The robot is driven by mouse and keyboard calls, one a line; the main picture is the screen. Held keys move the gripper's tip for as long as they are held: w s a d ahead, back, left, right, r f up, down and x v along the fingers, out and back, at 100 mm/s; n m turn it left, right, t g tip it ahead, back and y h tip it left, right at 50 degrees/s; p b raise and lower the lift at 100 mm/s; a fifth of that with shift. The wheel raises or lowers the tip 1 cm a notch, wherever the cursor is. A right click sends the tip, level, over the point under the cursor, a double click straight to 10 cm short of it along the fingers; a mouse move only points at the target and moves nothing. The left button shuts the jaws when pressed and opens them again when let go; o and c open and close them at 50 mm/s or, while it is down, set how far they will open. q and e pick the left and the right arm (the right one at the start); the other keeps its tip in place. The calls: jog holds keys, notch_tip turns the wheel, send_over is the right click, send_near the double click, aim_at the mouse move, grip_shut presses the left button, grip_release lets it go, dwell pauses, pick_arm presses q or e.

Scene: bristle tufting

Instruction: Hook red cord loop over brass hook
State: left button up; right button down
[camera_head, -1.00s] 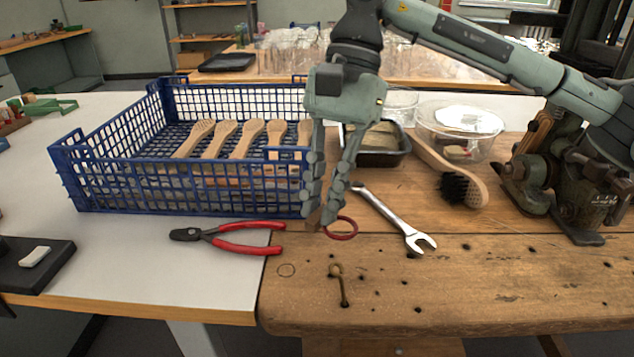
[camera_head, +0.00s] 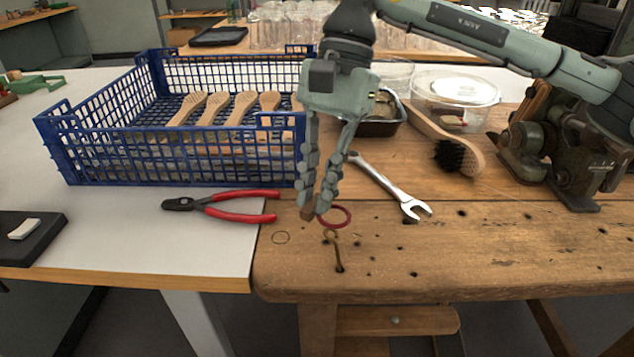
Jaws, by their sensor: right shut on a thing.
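The red cord loop (camera_head: 348,224) hangs out to the right of the tips of my right gripper (camera_head: 315,211). The gripper points down and is shut on a small brown piece (camera_head: 307,213) at the loop's left side. The brass hook (camera_head: 338,256) stands up from the wooden bench near its front edge. In the picture the loop's lower edge is just above the hook's curled top. I cannot tell whether they touch or how far apart they are in depth. My left gripper is not in view.
Red-handled pliers (camera_head: 222,206) lie left of the gripper, and a wrench (camera_head: 392,187) lies to its right. A blue crate (camera_head: 185,160) with wooden brush bodies stands behind. A brush (camera_head: 447,142), a clear bowl (camera_head: 455,95) and a vise (camera_head: 560,160) are farther right.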

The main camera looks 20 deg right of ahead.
jog(key=shift+b, duration=0.55)
dwell(0.9)
dwell(0.4)
jog(key=shift+f+b, duration=1.65)
jog(key=shift+f, duration=0.05)
jog(key=shift+s+f, duration=0.1)
jog(key=shift+f, duration=0.05)
jog(key=shift+f, duration=0.2)
